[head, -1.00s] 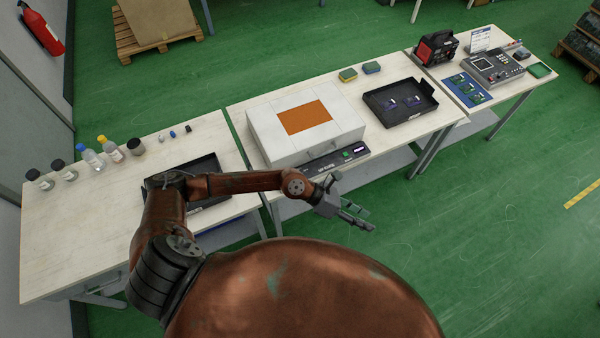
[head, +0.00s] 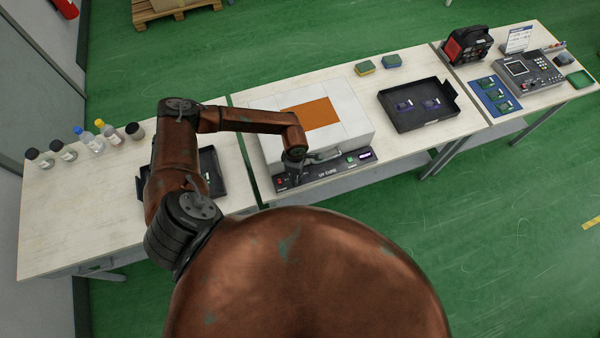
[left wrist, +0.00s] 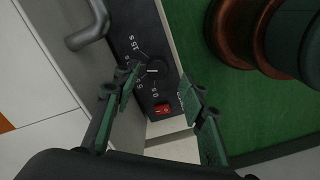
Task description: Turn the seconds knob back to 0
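The UV cure box (head: 355,130) is white with an orange window and a black control panel (head: 325,173) along its front. In the left wrist view, a small dark knob (left wrist: 153,70) with a white pointer line sits on the panel (left wrist: 135,25), ringed by white seconds marks. In the head view my forearm and wrist hide the knob. My left gripper (left wrist: 158,86) points down at the panel, open and empty, its fingers spread on either side of the knob area. I cannot tell whether a fingertip touches. The right gripper is out of view.
The box's grey handle (left wrist: 90,28) stands out close to the panel. A black tray (head: 418,120) lies right of the box; bottles (head: 90,142) stand at the left.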

